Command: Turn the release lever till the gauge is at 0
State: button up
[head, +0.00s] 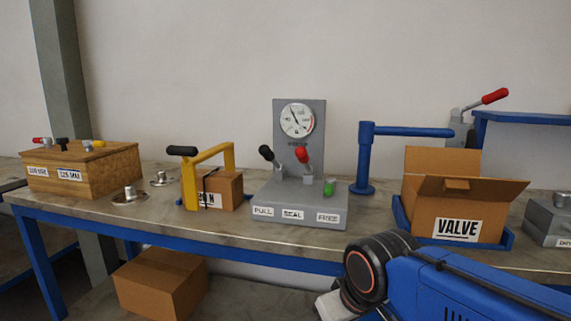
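A grey test stand (300,208) stands on the bench in the middle of the head view. Its round white gauge (296,120) sits on an upright plate. The needle seems to point up and left, but the numbers are too small to read. Below are a black-knobbed lever (266,153), a red-knobbed lever (302,156) and a short green knob (329,187). Labels on the front read PULL, SEAL and FREE, left to right. I cannot tell for sure which control is the release lever. My blue arm is at the lower right, apart from the stand; my gripper is not visible.
A yellow frame with a black handle (190,180) and a small carton stand left of the stand. A blue post with a side arm (365,160) and an open VALVE carton (458,218) stand right. A wooden box (115,170) is far left. Bare bench lies before the post.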

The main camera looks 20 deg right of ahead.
aim_at(330, 183)
jog(key=k+l, duration=0.15)
jog(key=l, duration=0.2)
jog(key=k+l+u, duration=0.1)
jog(key=l, duration=0.25)
jog(key=k+l+u, duration=0.1)
jog(key=k+l, duration=0.35)
jog(key=l, duration=0.25)
